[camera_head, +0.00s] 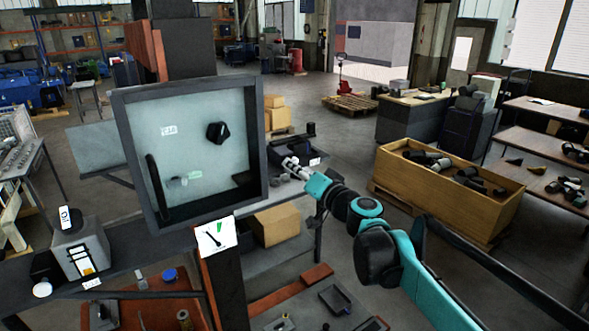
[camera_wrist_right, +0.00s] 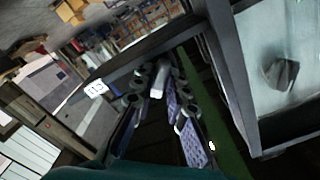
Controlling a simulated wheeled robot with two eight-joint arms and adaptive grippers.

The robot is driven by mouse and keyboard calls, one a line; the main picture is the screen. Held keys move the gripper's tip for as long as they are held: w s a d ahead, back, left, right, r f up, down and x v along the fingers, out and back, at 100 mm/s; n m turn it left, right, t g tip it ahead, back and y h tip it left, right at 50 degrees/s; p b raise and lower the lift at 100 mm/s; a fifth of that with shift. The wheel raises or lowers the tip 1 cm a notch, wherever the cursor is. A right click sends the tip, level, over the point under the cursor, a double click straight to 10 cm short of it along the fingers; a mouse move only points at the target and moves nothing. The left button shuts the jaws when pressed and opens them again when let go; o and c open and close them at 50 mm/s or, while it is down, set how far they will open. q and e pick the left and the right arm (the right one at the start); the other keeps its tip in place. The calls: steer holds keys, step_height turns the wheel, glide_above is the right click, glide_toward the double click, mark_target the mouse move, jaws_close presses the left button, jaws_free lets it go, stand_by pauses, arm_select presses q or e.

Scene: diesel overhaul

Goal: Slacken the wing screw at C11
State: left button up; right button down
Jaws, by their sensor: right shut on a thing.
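My right gripper (camera_head: 291,166) reaches in from the right, just beyond the right edge of a dark-framed pale panel (camera_head: 205,115). In the right wrist view its fingers (camera_wrist_right: 160,92) are closed around a small pale grey piece (camera_wrist_right: 158,80), which looks like the wing screw. The fingers hide most of its shape. It sits at a dark bar (camera_wrist_right: 150,48), which carries a white label (camera_wrist_right: 96,88). The label also shows in the head view (camera_head: 315,162), too blurred to read surely. My left gripper is not in view.
The panel carries a black knob (camera_head: 217,133) and a black lever (camera_head: 155,190); its frame stands close beside the gripper. A wooden crate (camera_head: 450,205) with dark parts stands at right. A white gauge card (camera_head: 216,236) hangs below the panel. Open floor lies behind.

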steer(key=shift+r, duration=0.1)
steer(key=n, duration=0.4)
steer(key=shift+n, duration=0.4)
steer(key=shift+n, duration=2.4)
steer(key=n, duration=0.3)
steer(key=shift+d+b, duration=0.1)
steer(key=shift+b, duration=0.2)
steer(key=c, duration=1.4)
jaws_free()
steer(key=shift+o, duration=0.2)
steer(key=shift+s, duration=0.1)
